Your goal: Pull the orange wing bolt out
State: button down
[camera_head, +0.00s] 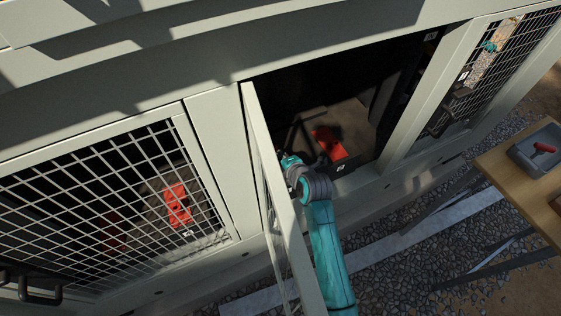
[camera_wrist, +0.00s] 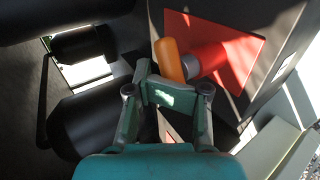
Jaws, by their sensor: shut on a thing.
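The orange wing bolt (camera_wrist: 171,62) shows in the wrist view as a rounded orange piece just beyond my fingertips. A grey rounded part (camera_wrist: 206,55) sits between it and a red plate (camera_wrist: 232,48). My gripper (camera_wrist: 166,88) is shut on the orange wing bolt; the exact contact is partly hidden by the gripper itself. In the head view my gripper (camera_head: 290,160) is inside the open bay, left of a red part (camera_head: 330,143). I cannot make out the bolt there.
The open mesh door (camera_head: 262,150) stands close on the left of my arm. Dark cylinders (camera_wrist: 85,125) lie to the left in the wrist view. A wooden table (camera_head: 520,185) with a grey tray (camera_head: 522,157) stands at the right, over gravel.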

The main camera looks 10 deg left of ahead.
jog(key=shift+d+r, duration=0.1)
jog(key=shift+r, duration=2.95)
jog(key=shift+c, duration=1.2)
grip_release()
jog(key=shift+s, duration=0.1)
jog(key=v, duration=0.7)
jog(key=v, duration=1.2)
